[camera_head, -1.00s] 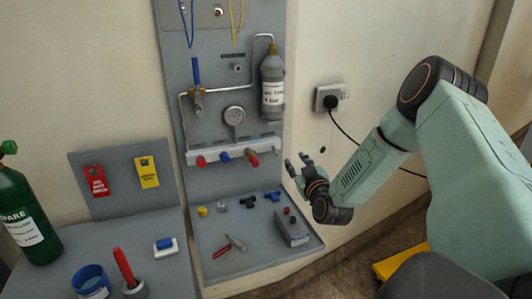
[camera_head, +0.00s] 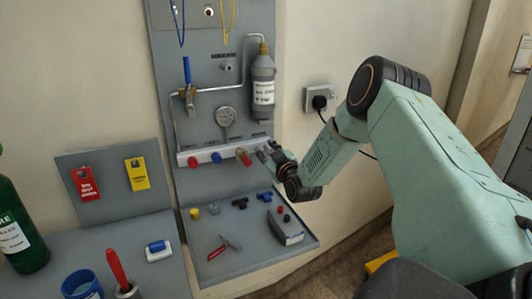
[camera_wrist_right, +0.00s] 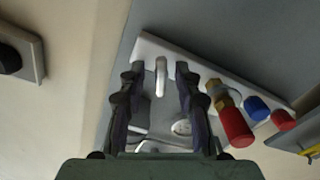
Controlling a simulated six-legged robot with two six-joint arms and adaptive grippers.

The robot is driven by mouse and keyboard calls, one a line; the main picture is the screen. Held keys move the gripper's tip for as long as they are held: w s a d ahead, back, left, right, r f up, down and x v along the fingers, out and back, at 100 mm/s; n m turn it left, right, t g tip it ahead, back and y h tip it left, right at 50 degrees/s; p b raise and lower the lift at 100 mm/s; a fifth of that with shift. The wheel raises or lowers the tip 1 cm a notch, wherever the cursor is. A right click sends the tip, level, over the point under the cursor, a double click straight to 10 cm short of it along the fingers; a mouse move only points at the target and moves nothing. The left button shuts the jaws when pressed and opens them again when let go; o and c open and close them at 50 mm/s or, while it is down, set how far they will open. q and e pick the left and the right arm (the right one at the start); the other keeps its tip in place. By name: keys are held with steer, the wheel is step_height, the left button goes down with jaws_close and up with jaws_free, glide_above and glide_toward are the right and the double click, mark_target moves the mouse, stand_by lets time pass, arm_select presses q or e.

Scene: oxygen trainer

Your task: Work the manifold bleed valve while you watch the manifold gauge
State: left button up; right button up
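The white manifold bar (camera_head: 203,155) runs across the grey panel, with red, blue and larger red knobs. The round manifold gauge (camera_head: 226,117) sits just above it; its needle is too small to read. My right gripper (camera_head: 268,152) is at the bar's right end and hides it in the head view. In the right wrist view, the fingers (camera_wrist_right: 158,78) are open on either side of a small silver lever, apparently the bleed valve (camera_wrist_right: 161,70), at the end of the bar (camera_wrist_right: 205,72). A gap shows on both sides of it. My left gripper is not in view.
A grey cylinder (camera_head: 263,84) and a blue-handled valve (camera_head: 187,72) are above the bar. The shelf below holds a grey box (camera_head: 286,230), a red-handled tool (camera_head: 218,252) and small fittings. A wall socket (camera_head: 316,101) with a plugged cable is at right.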

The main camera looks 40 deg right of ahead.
steer(key=shift+w+d+f, duration=0.1)
steer(key=shift+d+f, duration=0.1)
steer(key=shift+d, duration=0.05)
steer(key=shift+a+r, duration=0.2)
steer(key=shift+a, duration=0.15)
steer(key=shift+c, duration=1.3)
steer(key=shift+d+f, duration=0.1)
steer(key=shift+d, duration=0.15)
jaws_close()
steer(key=shift+a, duration=0.1)
